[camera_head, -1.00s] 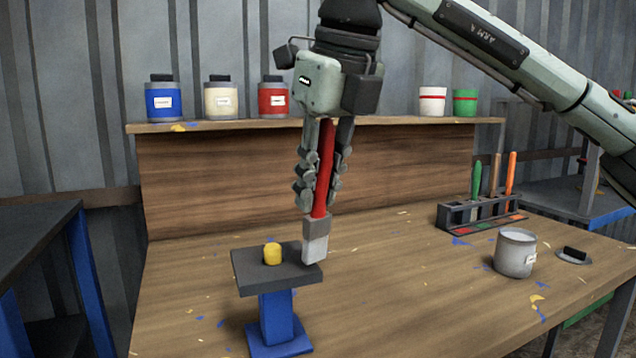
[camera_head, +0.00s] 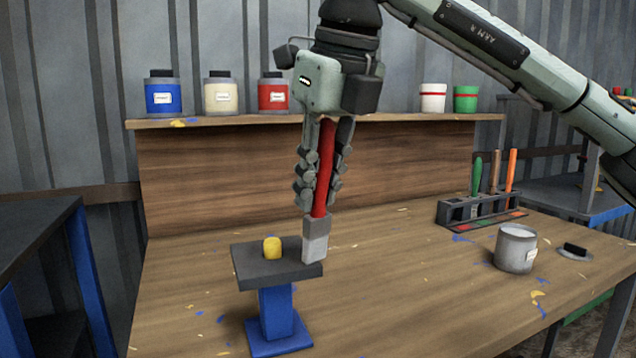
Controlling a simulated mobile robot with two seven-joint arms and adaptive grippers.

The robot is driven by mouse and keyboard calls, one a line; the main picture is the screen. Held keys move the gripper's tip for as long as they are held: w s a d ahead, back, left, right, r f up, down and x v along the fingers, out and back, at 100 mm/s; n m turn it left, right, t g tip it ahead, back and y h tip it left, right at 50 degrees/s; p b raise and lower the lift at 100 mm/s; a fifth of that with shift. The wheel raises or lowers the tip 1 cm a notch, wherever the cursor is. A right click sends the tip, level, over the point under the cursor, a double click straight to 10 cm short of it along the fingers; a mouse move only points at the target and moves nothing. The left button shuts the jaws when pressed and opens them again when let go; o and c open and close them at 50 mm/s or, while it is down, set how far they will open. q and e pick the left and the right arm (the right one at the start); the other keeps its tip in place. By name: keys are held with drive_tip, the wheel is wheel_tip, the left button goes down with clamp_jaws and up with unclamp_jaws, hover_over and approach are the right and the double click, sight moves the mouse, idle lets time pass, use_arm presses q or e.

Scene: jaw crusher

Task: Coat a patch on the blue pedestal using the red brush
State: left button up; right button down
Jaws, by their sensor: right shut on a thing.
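My right gripper (camera_head: 321,193) is shut on the red brush (camera_head: 325,165), which hangs bristles down. The brush's grey ferrule and pale bristles (camera_head: 315,247) are at the right edge of the dark top plate of the blue pedestal (camera_head: 276,312). I cannot tell whether the bristles touch the plate. A small yellow cylinder (camera_head: 272,247) stands on the plate (camera_head: 262,270), left of the brush. No coated patch shows clearly on the pedestal. My left gripper is not in view.
An open grey can (camera_head: 515,250) stands at the right, with its lid (camera_head: 574,252) beside it. Behind it is a rack (camera_head: 480,208) with several upright tools. Paint jars, including a blue one (camera_head: 163,95), line the shelf (camera_head: 390,121). The bench's middle right is clear.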

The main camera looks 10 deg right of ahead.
drive_tip(key=shift+s+a, duration=1.25)
drive_tip(key=shift+a, duration=3.45)
drive_tip(key=shift+w+d+b, duration=0.15)
drive_tip(key=shift+w+d, duration=0.25)
drive_tip(key=shift+d, duration=1.2)
drive_tip(key=shift+w+d+b, duration=0.15)
drive_tip(key=shift+w+d, duration=0.3)
drive_tip(key=shift+d, duration=1.1)
drive_tip(key=shift+w+d+b, duration=0.15)
drive_tip(key=shift+w+d, duration=0.25)
drive_tip(key=shift+d, duration=1.2)
wheel_tip(320, 180, up, 5)
drive_tip(key=p, duration=0.4)
